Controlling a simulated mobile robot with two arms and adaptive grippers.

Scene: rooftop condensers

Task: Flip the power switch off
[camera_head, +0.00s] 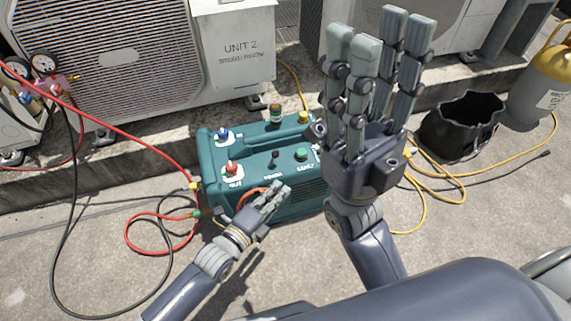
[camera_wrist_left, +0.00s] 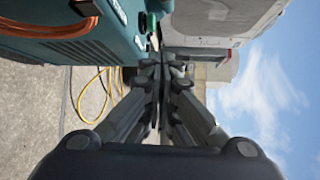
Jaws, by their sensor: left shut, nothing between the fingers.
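The teal machine (camera_head: 213,160) stands on the ground with its control panel facing up. A small black toggle, the power switch (camera_head: 275,155), sits on the panel above a white label that seems to read POWER. Its exact position is too small to tell. My left gripper (camera_head: 280,188) is shut and empty, its fingertips at the panel's near edge, just below the label and apart from the switch in the picture. In the left wrist view the shut fingers (camera_wrist_left: 158,62) point along the teal machine (camera_wrist_left: 82,52). My right gripper (camera_head: 380,35) is raised, fingers up, with a gap between its finger pairs.
A red knob (camera_head: 232,169), blue knob (camera_head: 223,134) and green button (camera_head: 301,154) surround the switch. A red hose (camera_head: 128,236) and yellow cord (camera_head: 424,205) lie on the ground. A black bucket (camera_head: 462,135) and cylinder (camera_head: 540,85) stand right. Condenser units are behind.

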